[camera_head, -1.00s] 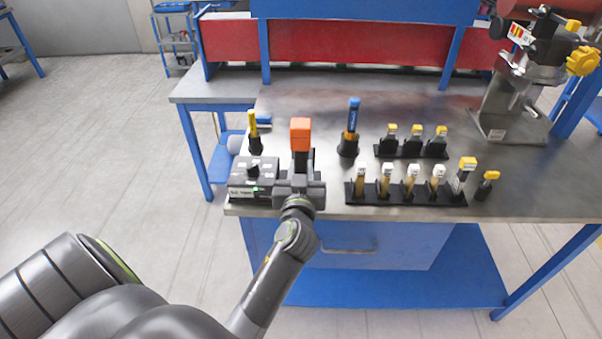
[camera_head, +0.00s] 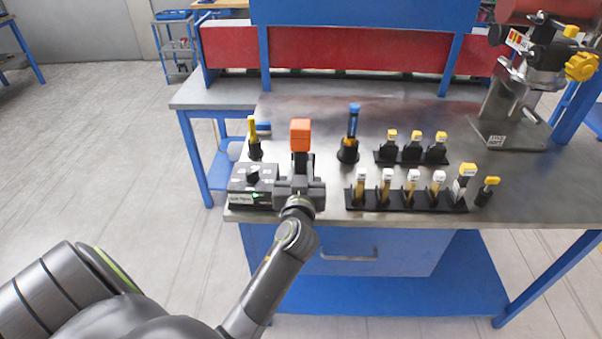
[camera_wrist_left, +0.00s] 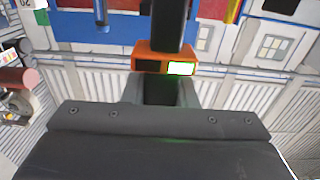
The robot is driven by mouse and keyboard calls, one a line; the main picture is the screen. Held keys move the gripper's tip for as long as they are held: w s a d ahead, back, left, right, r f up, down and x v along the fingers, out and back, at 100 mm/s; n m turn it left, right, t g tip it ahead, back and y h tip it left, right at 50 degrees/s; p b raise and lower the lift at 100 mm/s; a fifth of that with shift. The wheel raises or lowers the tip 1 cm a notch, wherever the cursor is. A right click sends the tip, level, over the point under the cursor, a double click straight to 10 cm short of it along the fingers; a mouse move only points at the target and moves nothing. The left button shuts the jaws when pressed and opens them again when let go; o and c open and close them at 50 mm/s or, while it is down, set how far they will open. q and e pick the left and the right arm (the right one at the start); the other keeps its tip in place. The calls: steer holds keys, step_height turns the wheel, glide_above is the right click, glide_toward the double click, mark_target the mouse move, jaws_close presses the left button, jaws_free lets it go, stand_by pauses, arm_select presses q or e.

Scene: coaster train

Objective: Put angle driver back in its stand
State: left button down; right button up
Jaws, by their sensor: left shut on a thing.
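A tool with an orange block on top and a dark body (camera_head: 301,135), apparently the angle driver, stands upright in my left gripper (camera_head: 301,168) over the bench's front edge. The left wrist view shows its orange part (camera_wrist_left: 150,60) with a lit green-white display and a black shaft; the gripper (camera_wrist_left: 165,92) is shut on the tool. A low black box (camera_head: 252,180) with a small label and a green light is just left of the gripper. It may be the stand; I cannot tell. The tool's lower end is hidden by my gripper. My right gripper is not in view.
A blue-topped tool (camera_head: 353,122) stands in a black holder right of the gripper, and a yellow-handled one (camera_head: 253,130) behind left. Black racks (camera_head: 410,205) of yellow- and white-topped tools fill the right. A machine (camera_head: 530,75) stands far right. The bench's middle rear is clear.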

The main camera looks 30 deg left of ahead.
arm_select(q)
steer(key=b+x, duration=0.2)
steer(key=x, duration=0.6)
steer(key=shift+w+a+r+b, duration=0.2)
steer(key=shift+w+b, duration=0.1)
steer(key=shift+b, duration=0.1)
stand_by(2.5)
stand_by(0.5)
steer(key=shift+f+b, duration=0.85)
steer(key=shift+b, duration=0.15)
stand_by(1.0)
steer(key=c, duration=1.1)
jaws_free()
steer(key=shift+s, duration=0.1)
steer(key=shift+c, duration=0.2)
steer(key=shift+o, duration=0.3)
steer(key=shift+f, duration=0.3)
